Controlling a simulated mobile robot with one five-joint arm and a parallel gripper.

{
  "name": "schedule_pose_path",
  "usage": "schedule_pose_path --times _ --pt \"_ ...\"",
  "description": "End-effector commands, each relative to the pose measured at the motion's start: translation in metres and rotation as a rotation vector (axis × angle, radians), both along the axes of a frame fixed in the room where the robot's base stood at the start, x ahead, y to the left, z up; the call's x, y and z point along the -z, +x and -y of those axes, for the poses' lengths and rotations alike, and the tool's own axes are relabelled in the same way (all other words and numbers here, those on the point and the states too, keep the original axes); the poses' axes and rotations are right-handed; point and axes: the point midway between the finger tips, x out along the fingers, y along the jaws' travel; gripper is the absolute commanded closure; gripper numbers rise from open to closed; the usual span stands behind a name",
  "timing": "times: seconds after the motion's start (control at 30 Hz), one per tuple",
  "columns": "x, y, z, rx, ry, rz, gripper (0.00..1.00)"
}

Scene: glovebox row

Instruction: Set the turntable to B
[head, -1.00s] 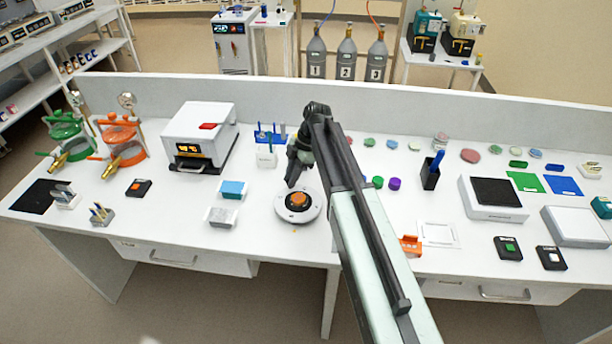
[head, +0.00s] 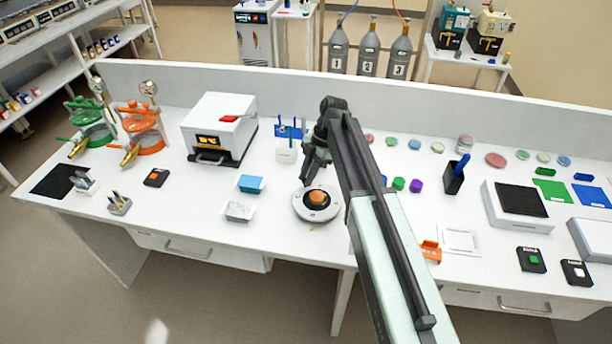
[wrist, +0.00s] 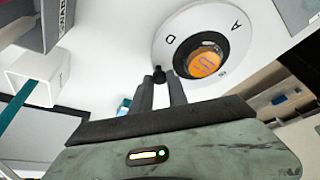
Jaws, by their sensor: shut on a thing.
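The turntable (head: 318,204) is a round white dial with an orange centre in a dark ring, lying on the white bench. In the wrist view, the turntable (wrist: 232,30) shows the letters A and D near its rim; another mark at its lower right is too cut off to read. A small black knob (wrist: 159,75) stands at the rim by the D. My gripper (head: 306,184) reaches down at the turntable's far left edge. In the wrist view, my gripper (wrist: 161,84) is shut on the black knob. The fingers partly hide the knob and rim.
A blue-topped box (head: 250,184) and a white tray (head: 240,211) lie left of the turntable. A white holder (head: 286,150) with blue sticks stands behind it. An orange block (head: 431,251) and green and purple caps (head: 416,186) are to the right. Bare bench lies in front.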

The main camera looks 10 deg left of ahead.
Motion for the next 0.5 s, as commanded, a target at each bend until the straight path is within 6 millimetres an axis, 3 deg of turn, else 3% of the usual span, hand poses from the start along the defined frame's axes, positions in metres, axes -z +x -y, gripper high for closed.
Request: schedule_pose_path --times 0.23,0.27,0.3,0.5 --pt "0.0010 -0.0033 -0.0013 -0.007 -0.008 -0.003 1.00" --pt "0.0011 -0.0033 -0.0017 -0.008 -0.008 -0.003 0.72" --pt "0.0011 -0.0034 -0.0022 -0.008 -0.008 -0.003 0.61" --pt "0.0006 -0.0034 -0.0045 -0.010 -0.005 -0.002 0.59"
